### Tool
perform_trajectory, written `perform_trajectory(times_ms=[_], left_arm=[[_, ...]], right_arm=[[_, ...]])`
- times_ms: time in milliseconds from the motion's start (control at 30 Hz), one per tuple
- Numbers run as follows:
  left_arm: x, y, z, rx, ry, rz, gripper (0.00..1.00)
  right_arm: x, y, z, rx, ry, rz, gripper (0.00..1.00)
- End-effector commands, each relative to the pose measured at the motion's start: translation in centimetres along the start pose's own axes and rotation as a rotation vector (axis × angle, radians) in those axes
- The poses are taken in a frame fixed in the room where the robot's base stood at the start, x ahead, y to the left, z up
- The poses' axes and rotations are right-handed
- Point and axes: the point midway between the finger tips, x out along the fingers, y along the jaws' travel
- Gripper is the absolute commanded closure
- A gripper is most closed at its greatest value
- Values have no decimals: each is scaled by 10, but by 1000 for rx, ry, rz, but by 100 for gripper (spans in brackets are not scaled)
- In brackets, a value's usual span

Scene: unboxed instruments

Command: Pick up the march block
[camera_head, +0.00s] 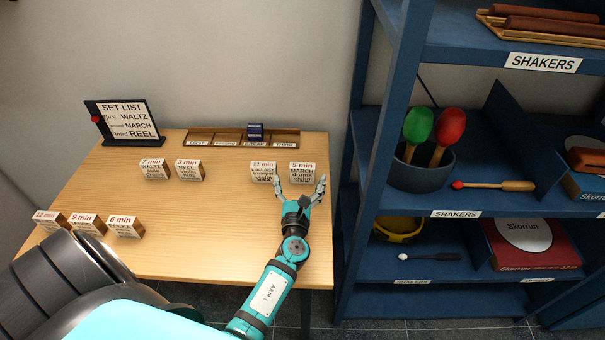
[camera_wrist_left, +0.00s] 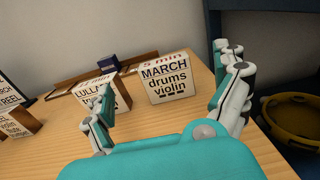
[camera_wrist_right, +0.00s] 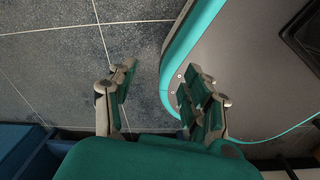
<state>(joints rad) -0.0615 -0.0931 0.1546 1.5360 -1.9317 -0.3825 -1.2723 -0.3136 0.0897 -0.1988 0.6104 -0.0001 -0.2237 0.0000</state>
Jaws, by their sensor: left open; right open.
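The march block (camera_head: 301,173) is a white-faced wooden block marked "5 min MARCH", standing near the table's right edge. In the left wrist view the march block (camera_wrist_left: 167,82) reads "MARCH drums violin" and stands upright ahead, between the fingers. My left gripper (camera_head: 301,189) is open and empty, its fingers just in front of the block in the head view. It also shows in the left wrist view (camera_wrist_left: 165,95). My right gripper (camera_wrist_right: 160,90) is open and empty over the floor; it is not in the head view.
The lullaby block (camera_head: 263,172) stands just left of the march block. The reel block (camera_head: 188,170) and waltz block (camera_head: 154,169) stand farther left. A slotted rack (camera_head: 228,140) holding a blue block (camera_head: 255,132) lies behind. A blue shelf (camera_head: 385,120) rises right of the table.

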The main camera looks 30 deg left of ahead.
Motion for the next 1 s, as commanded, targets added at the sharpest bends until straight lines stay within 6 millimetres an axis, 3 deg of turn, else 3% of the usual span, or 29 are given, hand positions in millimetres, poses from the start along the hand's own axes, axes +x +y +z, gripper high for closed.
perform_trajectory(times_ms=[300,600,867,1000], left_arm=[[27,-1,-2,0,-1,1,2],[66,-3,-4,0,0,0,2],[68,-3,-3,0,0,0,2],[68,-3,-3,0,0,0,19]], right_arm=[[7,-4,-28,4,45,-5,50],[18,-12,-22,6,35,-14,50],[18,-9,-16,4,27,-10,50],[18,-6,-15,2,25,-6,50]])
